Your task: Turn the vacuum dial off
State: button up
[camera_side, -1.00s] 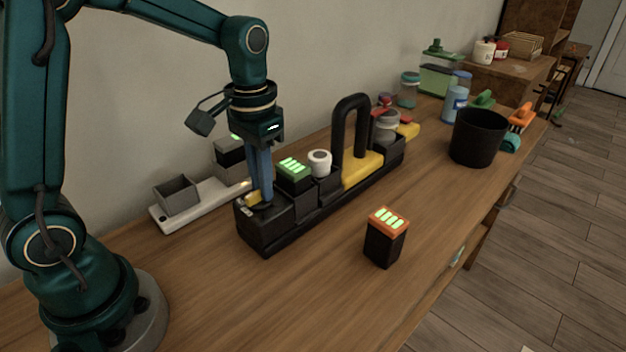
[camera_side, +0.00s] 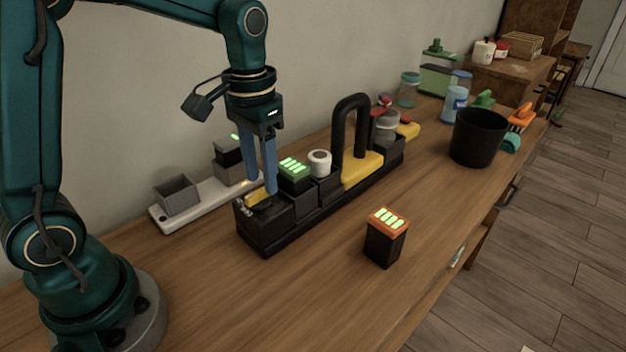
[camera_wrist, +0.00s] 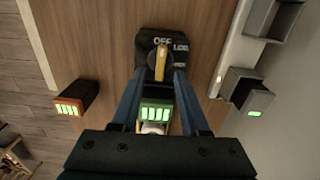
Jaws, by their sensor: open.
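The vacuum dial (camera_side: 258,199) is a black knob with a yellow pointer bar on the near left end of the black vacuum (camera_side: 270,232). In the wrist view the dial (camera_wrist: 160,62) shows its pointer lying nearly straight, its upper end beside the "OFF" label; "LOW" is printed to the right. My gripper (camera_side: 263,189) has its two blue fingers spread apart, tips just above the dial. In the wrist view my gripper (camera_wrist: 163,74) has one finger on each side of the pointer's lower end. It holds nothing.
A battery pack (camera_side: 386,238) with an orange top stands on the table in front. A white strip with grey holders (camera_side: 177,195) lies behind the vacuum. A black bin (camera_side: 479,138) stands at the right. The front left tabletop is clear.

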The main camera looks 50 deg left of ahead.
aim_at(262, 189)
jog(key=shift+r, duration=1.6)
jog(key=shift+r, duration=0.2)
jog(key=s+d+t, duration=0.3)
jog(key=s+t, duration=0.2)
jog(key=s, duration=0.6)
jog(key=shift+s+r+t, duration=0.15)
jog(key=shift+s+t, duration=0.1)
jog(key=shift+t, duration=0.05)
